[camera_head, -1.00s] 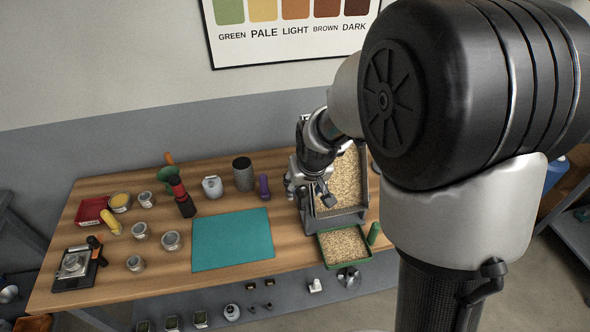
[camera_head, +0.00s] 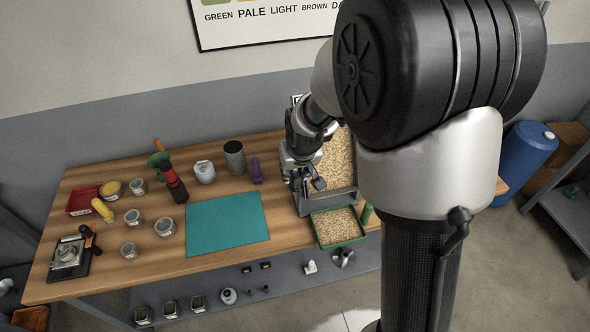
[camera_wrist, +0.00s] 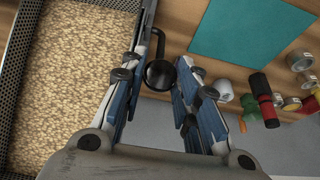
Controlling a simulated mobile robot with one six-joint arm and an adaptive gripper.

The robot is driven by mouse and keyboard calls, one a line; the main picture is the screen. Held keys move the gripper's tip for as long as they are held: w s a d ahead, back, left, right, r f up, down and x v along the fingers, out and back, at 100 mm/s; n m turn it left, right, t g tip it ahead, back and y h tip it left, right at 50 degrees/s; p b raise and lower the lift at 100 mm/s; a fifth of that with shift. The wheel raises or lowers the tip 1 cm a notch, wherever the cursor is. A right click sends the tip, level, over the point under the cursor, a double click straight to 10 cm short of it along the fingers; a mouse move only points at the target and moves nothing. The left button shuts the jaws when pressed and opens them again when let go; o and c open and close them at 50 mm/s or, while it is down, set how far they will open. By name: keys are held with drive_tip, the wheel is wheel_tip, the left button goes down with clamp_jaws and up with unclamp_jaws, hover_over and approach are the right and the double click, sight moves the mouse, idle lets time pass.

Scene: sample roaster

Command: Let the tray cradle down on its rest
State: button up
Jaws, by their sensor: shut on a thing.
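The tray cradle (camera_head: 342,193), a grey metal frame, stands at the right end of the wooden bench with its tray full of pale beans. It looks tilted, its far end higher than its near end. Its perforated side wall (camera_wrist: 12,70) shows at the left of the wrist view. My gripper (camera_head: 317,184) is at the cradle's left side. In the wrist view its fingers (camera_wrist: 166,68) are closed around a round black knob (camera_wrist: 160,74) beside the cradle wall. The cradle's rest is hidden beneath it.
A teal mat (camera_head: 228,224) lies clear to the left.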

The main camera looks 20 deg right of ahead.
clamp_jaws()
